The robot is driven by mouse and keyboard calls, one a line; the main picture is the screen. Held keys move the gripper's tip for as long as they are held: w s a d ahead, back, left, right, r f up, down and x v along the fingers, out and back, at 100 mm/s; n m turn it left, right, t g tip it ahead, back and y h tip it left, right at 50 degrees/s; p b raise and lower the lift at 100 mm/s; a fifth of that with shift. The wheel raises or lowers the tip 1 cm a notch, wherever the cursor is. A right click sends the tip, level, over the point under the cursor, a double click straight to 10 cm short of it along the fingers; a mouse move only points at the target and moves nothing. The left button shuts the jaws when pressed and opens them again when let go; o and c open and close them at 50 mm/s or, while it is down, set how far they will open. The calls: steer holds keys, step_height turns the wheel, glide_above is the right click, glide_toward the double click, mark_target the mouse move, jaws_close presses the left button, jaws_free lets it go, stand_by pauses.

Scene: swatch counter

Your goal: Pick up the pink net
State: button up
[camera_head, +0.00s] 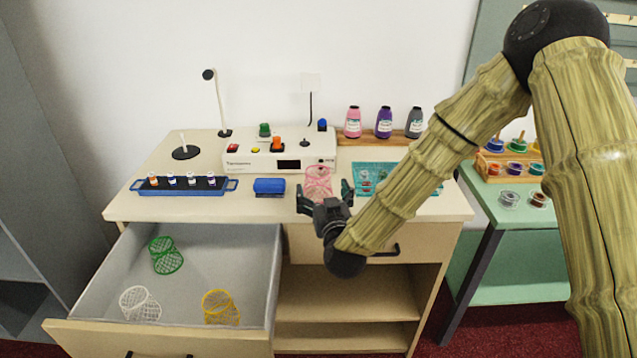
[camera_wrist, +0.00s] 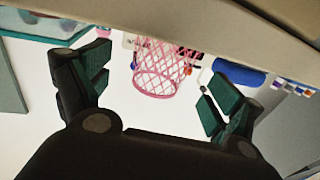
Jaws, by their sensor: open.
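The pink net (camera_head: 318,182) is a basket-like mesh cup standing on the counter top, near the front edge and just behind my gripper. It also shows in the wrist view (camera_wrist: 158,68), ahead of and between the two fingers, not touching them as far as I can see. My gripper (camera_head: 325,190) is open and empty, at about counter height in front of the net. In the wrist view my gripper (camera_wrist: 152,88) shows its two dark green fingertips spread wide. In the head view the fingers partly cover the net's lower part.
A blue box (camera_head: 269,186) lies left of the net and a teal tray (camera_head: 372,172) right of it. The white machine (camera_head: 235,160) stands behind. An open drawer (camera_head: 195,300) at lower left holds green (camera_head: 166,256), white (camera_head: 139,303) and yellow (camera_head: 220,307) nets.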

mark_target(316, 174)
steer(key=shift+w+a+p, duration=0.2)
steer(key=shift+w, duration=0.65)
steer(key=shift+w+a+p, duration=0.15)
steer(key=shift+w+a, duration=0.05)
steer(key=shift+w, duration=0.6)
steer(key=shift+w+a+p, duration=0.2)
steer(key=shift+w, duration=0.65)
steer(key=c, duration=0.8)
steer(key=shift+c, duration=0.3)
